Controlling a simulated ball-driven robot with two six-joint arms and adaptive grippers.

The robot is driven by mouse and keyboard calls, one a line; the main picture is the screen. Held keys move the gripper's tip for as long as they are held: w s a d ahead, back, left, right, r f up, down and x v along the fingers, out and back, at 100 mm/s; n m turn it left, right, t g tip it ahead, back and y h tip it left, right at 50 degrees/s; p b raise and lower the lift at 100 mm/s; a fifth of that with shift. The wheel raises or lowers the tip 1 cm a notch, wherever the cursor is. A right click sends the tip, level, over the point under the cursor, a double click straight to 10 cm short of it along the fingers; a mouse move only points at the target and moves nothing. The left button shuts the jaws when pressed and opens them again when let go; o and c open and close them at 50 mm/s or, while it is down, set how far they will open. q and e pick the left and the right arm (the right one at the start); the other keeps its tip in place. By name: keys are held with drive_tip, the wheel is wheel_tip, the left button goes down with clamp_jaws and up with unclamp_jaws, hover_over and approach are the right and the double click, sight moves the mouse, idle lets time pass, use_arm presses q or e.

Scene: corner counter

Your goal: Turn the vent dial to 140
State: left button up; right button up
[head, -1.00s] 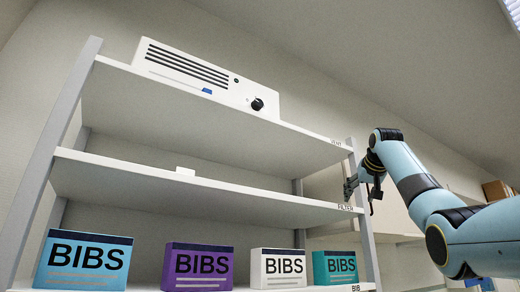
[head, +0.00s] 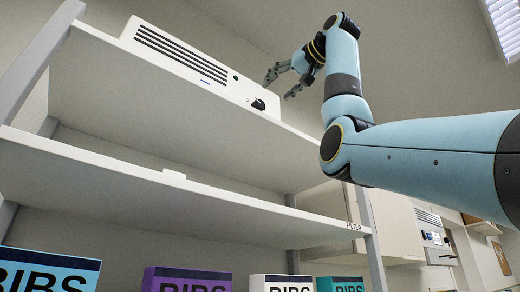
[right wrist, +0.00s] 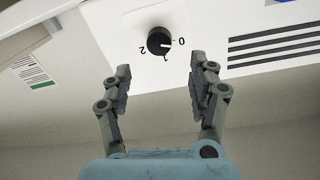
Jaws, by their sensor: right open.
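The vent unit (head: 180,55) is a long white box with dark slots on the top shelf. Its black dial (head: 258,104) sits at the right end of the front. In the right wrist view the dial (right wrist: 159,41) shows upside down, with the marks 0, 1 and 2 around it; its white pointer line lies near the 0 side. No 140 is readable. My right gripper (head: 277,88) is open and empty, just up and right of the dial in the head view. In the right wrist view its fingers (right wrist: 160,72) stand apart, short of the dial. My left gripper is not in view.
The top shelf (head: 190,105) juts out below the vent unit. A lower shelf labelled FILTER (head: 250,223) and several BIBS boxes (head: 285,283) are beneath. Another panel with slots and knobs (head: 432,235) is at the lower right. Space right of the vent unit looks free.

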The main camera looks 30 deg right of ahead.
sight(261, 104)
drive_tip(key=w+p, duration=0.2)
drive_tip(key=w, duration=0.3)
drive_tip(key=shift+w+r, duration=0.15)
drive_tip(key=shift+w, duration=0.1)
drive_tip(key=w+p, duration=0.1)
drive_tip(key=w, duration=0.1)
drive_tip(key=shift+w+a, duration=0.1)
drive_tip(key=shift+w, duration=0.25)
drive_tip(key=shift+f, duration=0.2)
drive_tip(key=shift+c, duration=1.6)
drive_tip(key=c, duration=0.8)
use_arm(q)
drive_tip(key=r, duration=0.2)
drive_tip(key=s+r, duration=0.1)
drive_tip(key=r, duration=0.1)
